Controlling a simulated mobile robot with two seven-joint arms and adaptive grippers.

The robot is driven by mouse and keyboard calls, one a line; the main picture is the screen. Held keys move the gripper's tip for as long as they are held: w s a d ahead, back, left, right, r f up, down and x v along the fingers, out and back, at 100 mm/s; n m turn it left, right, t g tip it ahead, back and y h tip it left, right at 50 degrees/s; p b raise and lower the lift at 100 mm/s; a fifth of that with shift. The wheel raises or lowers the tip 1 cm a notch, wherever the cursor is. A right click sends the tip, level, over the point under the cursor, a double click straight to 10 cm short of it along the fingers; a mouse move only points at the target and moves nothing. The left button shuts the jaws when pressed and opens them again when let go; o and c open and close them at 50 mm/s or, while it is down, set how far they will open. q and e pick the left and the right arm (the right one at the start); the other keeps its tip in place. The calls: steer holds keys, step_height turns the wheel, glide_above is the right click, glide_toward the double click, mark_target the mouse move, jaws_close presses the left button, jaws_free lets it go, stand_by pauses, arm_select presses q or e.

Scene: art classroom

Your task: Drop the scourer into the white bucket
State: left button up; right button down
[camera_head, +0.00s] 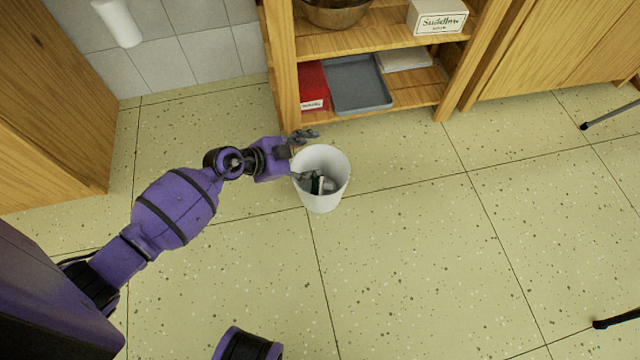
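The white bucket (322,204) stands upright on the floor in front of the wooden shelf. A small dark and white item (321,185), which looks like the scourer, shows inside it, low in the bucket. My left gripper (307,155) is at the bucket's upper left rim with its fingers spread wide. One finger is above and behind the rim, and the other reaches over the bucket's opening. The lower finger is close to the small item in the picture, but I cannot tell whether they touch. My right gripper is not in view.
A wooden shelf (286,75) behind the bucket holds a grey tray (358,85), a red item (312,82), a white box (437,17) and a metal bowl. A wooden cabinet (50,110) stands at the left. Dark-tipped legs show at the right. The speckled floor around the bucket is clear.

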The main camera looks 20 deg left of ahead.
arm_select(q)
steer(key=v, duration=1.2)
stand_by(0.4)
